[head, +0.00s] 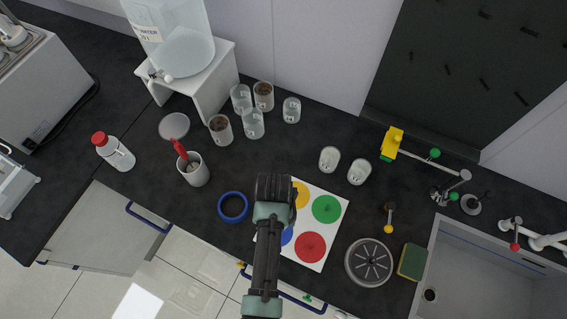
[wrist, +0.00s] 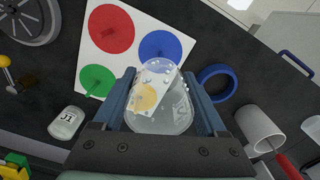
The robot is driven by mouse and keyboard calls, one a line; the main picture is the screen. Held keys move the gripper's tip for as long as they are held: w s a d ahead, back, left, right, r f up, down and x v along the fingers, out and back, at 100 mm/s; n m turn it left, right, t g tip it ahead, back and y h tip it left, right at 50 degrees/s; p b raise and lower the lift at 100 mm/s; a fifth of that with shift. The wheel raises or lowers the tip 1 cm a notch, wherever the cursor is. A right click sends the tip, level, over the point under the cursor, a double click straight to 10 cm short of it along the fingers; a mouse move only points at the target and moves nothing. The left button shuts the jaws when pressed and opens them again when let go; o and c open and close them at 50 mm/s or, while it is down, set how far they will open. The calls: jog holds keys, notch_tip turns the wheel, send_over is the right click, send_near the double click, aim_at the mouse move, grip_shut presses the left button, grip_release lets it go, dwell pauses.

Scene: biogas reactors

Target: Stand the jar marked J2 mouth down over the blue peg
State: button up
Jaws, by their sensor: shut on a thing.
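My gripper (wrist: 168,92) is shut on a clear jar (wrist: 160,118) with droplets on its wall. Marks show on the jar's right side, but I cannot read them. In the head view my gripper (head: 275,188) hides the jar and is over the upper left part of the white board (head: 301,254). The blue disc (wrist: 160,46) with a small blue peg (wrist: 165,53) lies just beyond the jar in the wrist view. In the head view my arm covers most of the blue disc (head: 287,236). The yellow disc shows through the jar.
The board also has red (head: 310,247) and green (head: 327,209) discs. A jar marked J1 (wrist: 66,122) stands near the green one. A blue ring (head: 233,206) and a mug (head: 194,170) are left; a strainer (head: 369,262) and sponge (head: 412,262) are right. Several jars stand behind.

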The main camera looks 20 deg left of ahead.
notch_tip(320, 180, down, 4)
jog(key=b, duration=0.4)
jog(key=shift+s+f+b, duration=0.15)
jog(key=shift+b, duration=0.2)
jog(key=shift+f+b, duration=1.95)
jog(key=shift+f, duration=1.05)
jog(key=o, duration=1.4)
notch_tip(320, 180, up, 13)
jog(key=shift+r+b, duration=0.1)
jog(key=shift+b, duration=0.3)
